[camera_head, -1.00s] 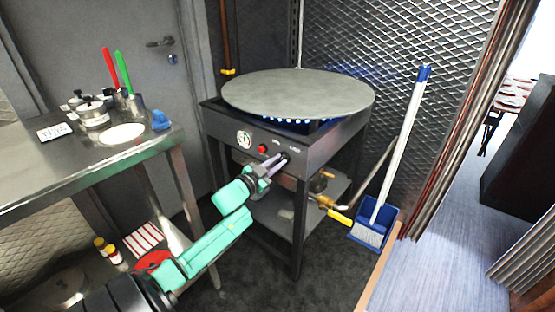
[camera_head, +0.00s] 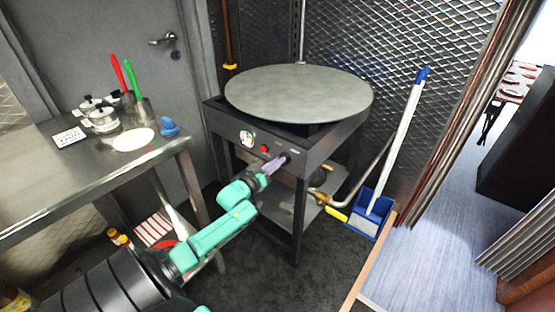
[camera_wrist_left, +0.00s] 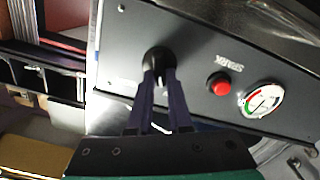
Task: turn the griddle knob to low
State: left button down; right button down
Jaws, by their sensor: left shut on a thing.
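The griddle is a round grey plate (camera_head: 298,90) on a dark metal stand. Its black knob (camera_head: 287,157) is on the right part of the front panel. My left gripper (camera_head: 277,163) reaches the panel from the front left and is shut on the knob. In the left wrist view the gripper's two fingers (camera_wrist_left: 160,82) close around the dark knob (camera_wrist_left: 157,57), which they partly hide. The knob's pointer and markings cannot be read. No flame shows under the plate. My right gripper is not in view.
A red spark button (camera_wrist_left: 219,84) and a round gauge (camera_wrist_left: 262,100) are beside the knob. A steel table (camera_head: 70,172) with pots stands at left. A broom and blue dustpan (camera_head: 372,218) stand right of the griddle. Dark floor is free in front.

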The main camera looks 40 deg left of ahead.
pick_arm(q)
jog(key=shift+f+n, duration=0.1)
jog(key=shift+n, duration=1)
jog(key=c, duration=0.8)
grip_release()
jog(key=shift+c, duration=0.2)
jog(key=s+p, duration=0.3)
jog(key=s, duration=1.1)
jog(key=shift+s, duration=0.3)
jog(key=shift+d, duration=0.1)
